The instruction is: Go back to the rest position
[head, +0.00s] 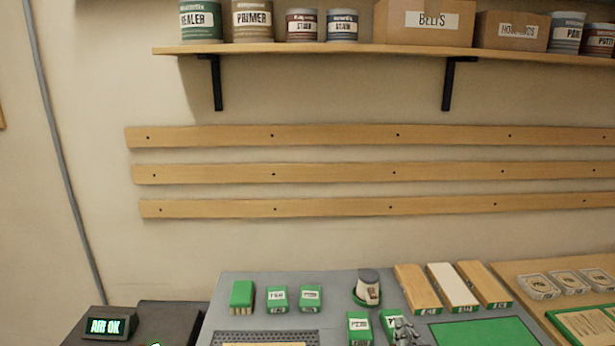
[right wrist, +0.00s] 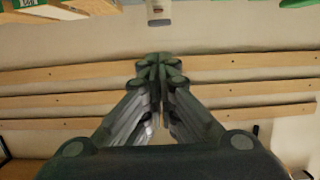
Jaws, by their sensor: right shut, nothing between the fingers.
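My right gripper (head: 405,330) shows at the bottom edge of the head view, in front of the grey bench mat (head: 240,300). Only its grey fingers show there. In the right wrist view my right gripper (right wrist: 159,68) has its fingertips together with nothing between them. Wall slats lie behind it in that view. My left gripper is in neither view.
Green-and-white blocks (head: 277,298), a jar (head: 368,287) and wooden bars (head: 452,287) are on the bench around the right gripper. An "AIR OK" display (head: 105,326) stands at left. Wall slats (head: 330,135) and a loaded shelf (head: 350,46) are above.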

